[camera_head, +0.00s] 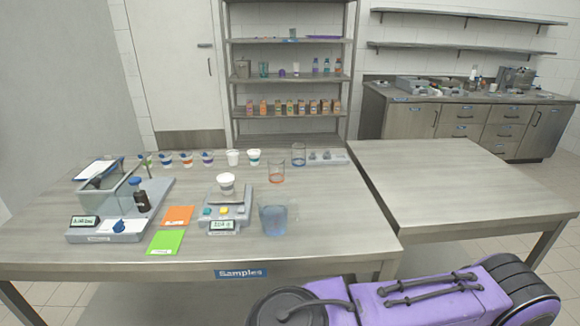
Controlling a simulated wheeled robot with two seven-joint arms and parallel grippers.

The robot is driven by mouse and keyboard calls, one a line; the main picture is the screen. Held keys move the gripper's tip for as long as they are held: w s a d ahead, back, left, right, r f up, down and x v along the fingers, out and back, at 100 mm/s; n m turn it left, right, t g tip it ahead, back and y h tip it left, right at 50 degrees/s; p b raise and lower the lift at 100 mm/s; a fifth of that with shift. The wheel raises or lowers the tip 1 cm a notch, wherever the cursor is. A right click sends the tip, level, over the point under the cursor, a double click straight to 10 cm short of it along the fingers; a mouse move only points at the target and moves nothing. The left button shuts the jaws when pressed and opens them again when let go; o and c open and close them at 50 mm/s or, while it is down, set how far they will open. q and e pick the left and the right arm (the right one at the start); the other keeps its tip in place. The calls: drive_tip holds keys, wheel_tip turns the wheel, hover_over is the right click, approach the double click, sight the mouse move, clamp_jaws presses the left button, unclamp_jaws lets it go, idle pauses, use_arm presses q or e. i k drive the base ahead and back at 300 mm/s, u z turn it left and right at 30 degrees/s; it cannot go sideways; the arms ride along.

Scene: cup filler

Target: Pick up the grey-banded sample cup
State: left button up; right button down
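A row of small sample cups stands along the back of the near table. A plain pale cup (232,157) stands in this row, between a purple-banded cup (207,157) and a teal-banded cup (253,157). Another white cup (225,184) sits upright on the small balance (228,214) near the middle of the table. Band colours are too small to read surely, so I cannot tell which of these two pale cups is grey-banded. Neither of my grippers is in view.
A glass-walled balance (110,190) stands at the left. Orange (176,215) and green (166,242) cards lie beside it. A large beaker with blue liquid (273,218) stands at the front; two smaller beakers (277,173) (298,156) stand behind. The right table (450,185) is clear.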

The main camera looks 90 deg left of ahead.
sight(226, 180)
drive_tip(key=u, duration=2.35)
